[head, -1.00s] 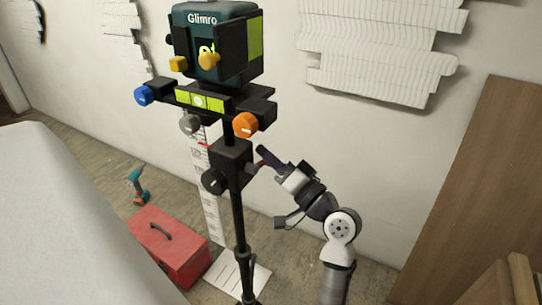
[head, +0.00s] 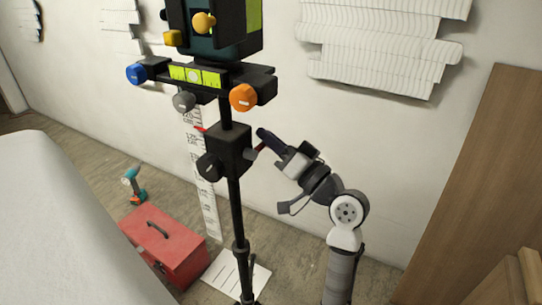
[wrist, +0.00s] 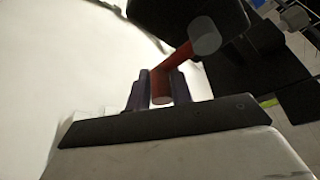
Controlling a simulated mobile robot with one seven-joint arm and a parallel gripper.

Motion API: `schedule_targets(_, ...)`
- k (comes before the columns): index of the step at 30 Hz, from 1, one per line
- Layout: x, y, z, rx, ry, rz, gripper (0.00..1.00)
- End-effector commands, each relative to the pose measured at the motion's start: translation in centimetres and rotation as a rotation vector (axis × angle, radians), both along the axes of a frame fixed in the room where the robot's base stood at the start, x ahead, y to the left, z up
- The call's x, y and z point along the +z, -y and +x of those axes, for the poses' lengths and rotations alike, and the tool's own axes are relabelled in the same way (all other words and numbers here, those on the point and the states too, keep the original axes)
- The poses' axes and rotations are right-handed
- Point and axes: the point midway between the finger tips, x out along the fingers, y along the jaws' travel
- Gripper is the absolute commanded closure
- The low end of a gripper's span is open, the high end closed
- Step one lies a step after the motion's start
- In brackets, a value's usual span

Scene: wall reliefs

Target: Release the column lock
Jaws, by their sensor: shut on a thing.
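The red lever (head: 257,149) sticks out from the right side of the black clamp block (head: 228,150) on the column. I take this lever to be the column lock. My gripper (head: 266,138) is at the lever from the right. In the wrist view, my gripper (wrist: 160,82) is shut on the outer part of the red lever (wrist: 174,63), with a dark finger on each side. The lever's grey round pivot (wrist: 204,36) shows beyond the fingers. The column (head: 228,110) rises from the block to the instrument (head: 210,40), whose top is cut off.
A black knob (head: 208,166) sits on the block's front. Blue (head: 137,75), grey (head: 184,102) and orange (head: 243,97) knobs are on the crossbar above. A wood panel (head: 470,180) is at right.

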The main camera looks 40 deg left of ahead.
Motion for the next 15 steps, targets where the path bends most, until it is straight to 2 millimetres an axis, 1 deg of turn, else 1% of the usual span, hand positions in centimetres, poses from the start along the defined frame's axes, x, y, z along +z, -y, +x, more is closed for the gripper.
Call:
schedule_targets(1,-0.46,-0.01,-0.25,0.006,0.028,0.004,1.0)
schedule_targets(6,0.14,-0.03,-0.39,0.009,0.078,0.014,1.0)
schedule_targets(15,0.42,-0.05,-0.49,0.012,0.084,0.015,1.0)
